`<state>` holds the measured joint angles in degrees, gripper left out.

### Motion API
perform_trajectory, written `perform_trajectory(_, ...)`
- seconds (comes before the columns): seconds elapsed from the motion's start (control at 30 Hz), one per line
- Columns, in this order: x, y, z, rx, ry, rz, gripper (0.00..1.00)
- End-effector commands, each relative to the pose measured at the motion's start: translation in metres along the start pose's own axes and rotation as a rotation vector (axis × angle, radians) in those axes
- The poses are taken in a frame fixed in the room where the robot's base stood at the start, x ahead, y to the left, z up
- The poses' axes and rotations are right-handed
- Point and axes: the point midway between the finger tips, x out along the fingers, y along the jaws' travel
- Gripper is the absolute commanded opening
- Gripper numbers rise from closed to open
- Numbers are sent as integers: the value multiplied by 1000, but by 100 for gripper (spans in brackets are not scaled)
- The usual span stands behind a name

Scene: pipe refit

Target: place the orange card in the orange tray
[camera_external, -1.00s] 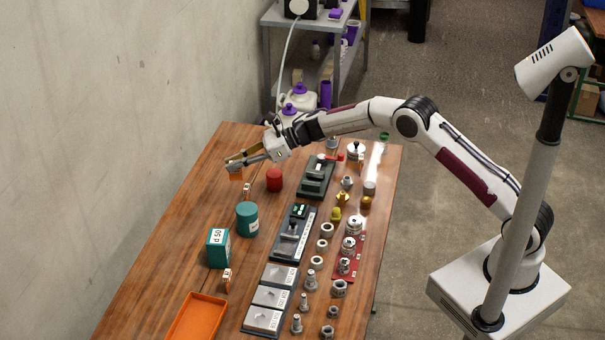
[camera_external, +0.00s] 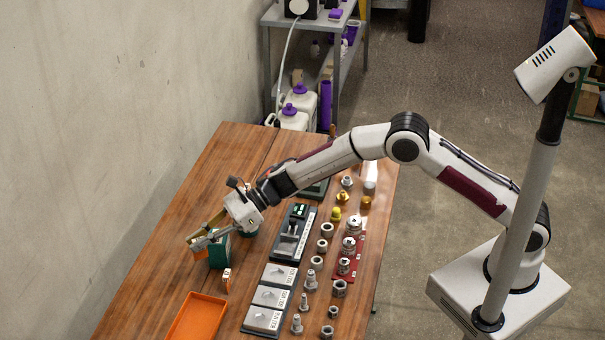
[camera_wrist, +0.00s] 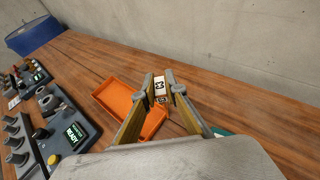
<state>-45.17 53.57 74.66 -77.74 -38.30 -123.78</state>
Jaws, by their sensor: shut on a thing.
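My gripper (camera_external: 193,241) is shut on the orange card (camera_external: 200,254) and holds it above the left side of the table. In the wrist view the fingertips (camera_wrist: 161,80) close on the card, with a white marked face (camera_wrist: 159,88) showing between them. The orange tray (camera_external: 197,318) lies empty at the table's front, below the gripper in the outside view. It also shows in the wrist view (camera_wrist: 110,91), beyond and left of the fingertips and partly hidden by a finger. The card is apart from the tray.
A teal block (camera_external: 219,251) stands close beside my gripper, partly hidden by it. A small orange piece with a white label (camera_external: 227,281) stands between block and tray. Grey plates (camera_external: 270,297) and several metal fittings line the right. A wall runs along the left.

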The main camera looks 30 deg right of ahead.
Motion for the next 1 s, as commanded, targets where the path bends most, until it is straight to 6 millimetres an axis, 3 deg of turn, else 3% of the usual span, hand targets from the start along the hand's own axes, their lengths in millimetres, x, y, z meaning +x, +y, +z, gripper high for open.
perform_trajectory(0.1,16,40,6,-14,0,36,0)
perform_trajectory(0.37,34,104,4,-31,2,79,0)
perform_trajectory(0.63,32,102,-13,-22,2,56,0)
perform_trajectory(1.0,32,100,-13,-25,0,61,0)
